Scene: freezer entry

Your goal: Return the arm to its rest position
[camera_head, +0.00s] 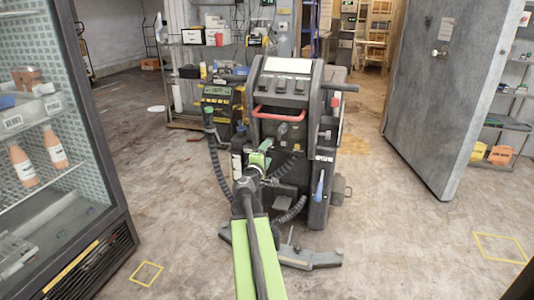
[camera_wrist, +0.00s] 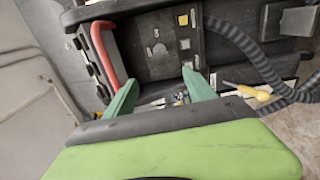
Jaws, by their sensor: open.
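My arm (camera_head: 256,255), lime green with a dark strip, stretches forward from the bottom of the head view. My gripper (camera_head: 265,152) is at its far end, in front of a dark floor-cleaning machine (camera_head: 287,88). In the wrist view, the two green fingers of my gripper (camera_wrist: 160,80) stand apart, with nothing held between them. The machine's dark panel and its red handle (camera_wrist: 107,50) show beyond the fingers. I cannot tell whether a fingertip touches the machine.
A glass-front cooler (camera_head: 62,150) with bottles stands at the left. A large grey door (camera_head: 445,90) stands open at the right. Ribbed hoses (camera_head: 219,165) hang on the machine. Shelves (camera_head: 222,45) stand behind. The floor on both sides of the arm is mostly clear.

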